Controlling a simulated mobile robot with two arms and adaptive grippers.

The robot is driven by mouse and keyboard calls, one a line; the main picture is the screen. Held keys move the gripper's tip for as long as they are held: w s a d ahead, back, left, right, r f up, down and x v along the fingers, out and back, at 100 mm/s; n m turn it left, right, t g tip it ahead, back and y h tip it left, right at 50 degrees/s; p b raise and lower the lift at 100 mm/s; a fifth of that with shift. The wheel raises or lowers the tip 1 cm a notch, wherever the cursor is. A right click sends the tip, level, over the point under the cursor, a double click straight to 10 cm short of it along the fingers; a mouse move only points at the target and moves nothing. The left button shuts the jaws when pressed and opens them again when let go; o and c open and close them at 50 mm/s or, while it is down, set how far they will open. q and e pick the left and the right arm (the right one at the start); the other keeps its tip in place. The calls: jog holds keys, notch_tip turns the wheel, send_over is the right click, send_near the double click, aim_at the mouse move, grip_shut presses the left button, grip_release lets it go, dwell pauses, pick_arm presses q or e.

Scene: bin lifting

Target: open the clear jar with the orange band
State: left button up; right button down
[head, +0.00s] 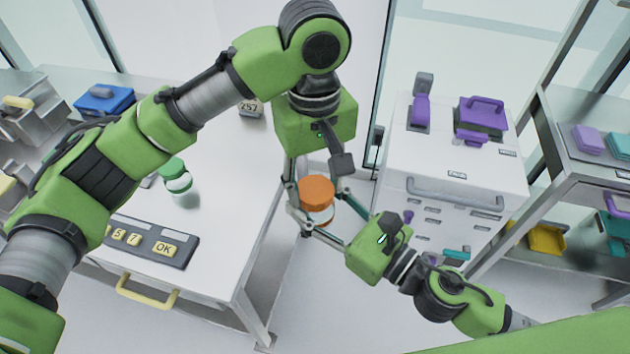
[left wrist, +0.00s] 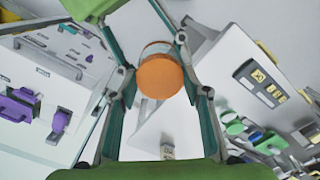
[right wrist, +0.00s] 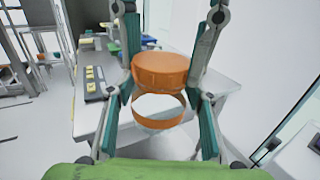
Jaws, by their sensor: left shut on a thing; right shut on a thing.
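The clear jar with the orange band (right wrist: 158,110) is held up in the air between my two grippers, right of the table. Its orange lid (head: 316,190) is at the top; it also shows in the left wrist view (left wrist: 160,76). My left gripper (head: 315,205) comes from above and is shut on the lid. My right gripper (right wrist: 162,105) comes from the lower right and is shut on the jar body. Fingers partly hide the jar.
A white table (head: 225,230) on the left holds green-lidded jars (head: 177,178), a keypad panel (head: 150,240) and a blue box (head: 104,99). A white drawer cabinet (head: 455,160) with purple items (head: 482,115) stands right. A shelf rack (head: 590,130) is at far right.

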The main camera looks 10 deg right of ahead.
pick_arm(q)
jog(key=n, duration=0.6)
jog(key=shift+w+a, duration=0.1)
jog(key=shift+w, duration=0.05)
jog(key=shift+r, duration=0.25)
jog(key=shift+r, duration=0.9)
